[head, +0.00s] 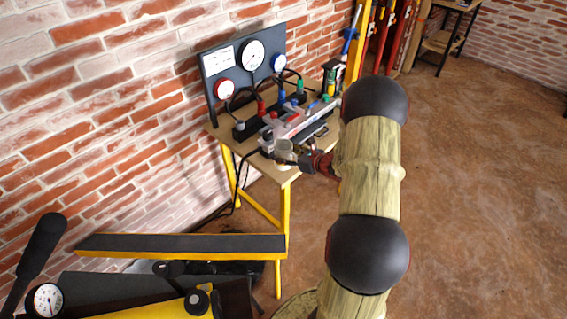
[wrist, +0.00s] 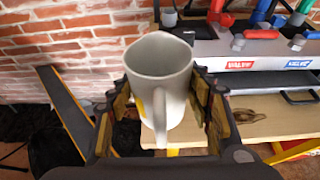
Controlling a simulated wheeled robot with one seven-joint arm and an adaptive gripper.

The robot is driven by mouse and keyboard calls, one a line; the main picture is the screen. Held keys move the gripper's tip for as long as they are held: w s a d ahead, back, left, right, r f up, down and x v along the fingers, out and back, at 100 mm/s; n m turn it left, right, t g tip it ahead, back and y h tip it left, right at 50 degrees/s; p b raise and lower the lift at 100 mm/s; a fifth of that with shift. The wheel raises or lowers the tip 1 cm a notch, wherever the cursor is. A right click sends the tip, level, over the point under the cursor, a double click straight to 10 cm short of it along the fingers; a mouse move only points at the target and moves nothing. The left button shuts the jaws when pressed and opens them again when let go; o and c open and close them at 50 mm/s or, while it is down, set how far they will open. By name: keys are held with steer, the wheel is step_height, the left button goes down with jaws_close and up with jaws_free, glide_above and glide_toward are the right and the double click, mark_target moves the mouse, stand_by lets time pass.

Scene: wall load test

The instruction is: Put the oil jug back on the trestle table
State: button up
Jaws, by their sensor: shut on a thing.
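The oil jug is a light grey, open-topped jug with a handle and a spot of yellow on its side; it fills the middle of the wrist view (wrist: 160,75). In the head view the jug (head: 284,148) is small, over the near corner of the trestle table (head: 284,178). My gripper (wrist: 161,102) is shut on the jug, one finger on each side, with the handle towards the wrist. The jug looks upright. Its base is hidden, so I cannot tell whether it touches the tabletop (wrist: 258,122).
A grey test bench with coloured levers (head: 290,122) and a gauge panel (head: 245,60) fill the table's back. A black-topped yellow beam (head: 185,244) and a machine with a gauge (head: 46,299) stand at lower left. The floor (head: 470,190) at right is clear.

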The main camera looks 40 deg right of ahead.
steer(key=f, duration=0.1)
steer(key=w+d+f, duration=0.1)
steer(key=w+f+b, duration=0.1)
steer(key=shift+w+d+f, duration=0.1)
steer(key=shift+w+d, duration=0.05)
steer(key=shift+d, duration=0.1)
steer(key=shift+f+b, duration=0.6)
steer(key=shift+f, duration=0.9)
steer(key=shift+f, duration=0.1)
steer(key=o, duration=1.2)
steer(key=shift+o, duration=0.2)
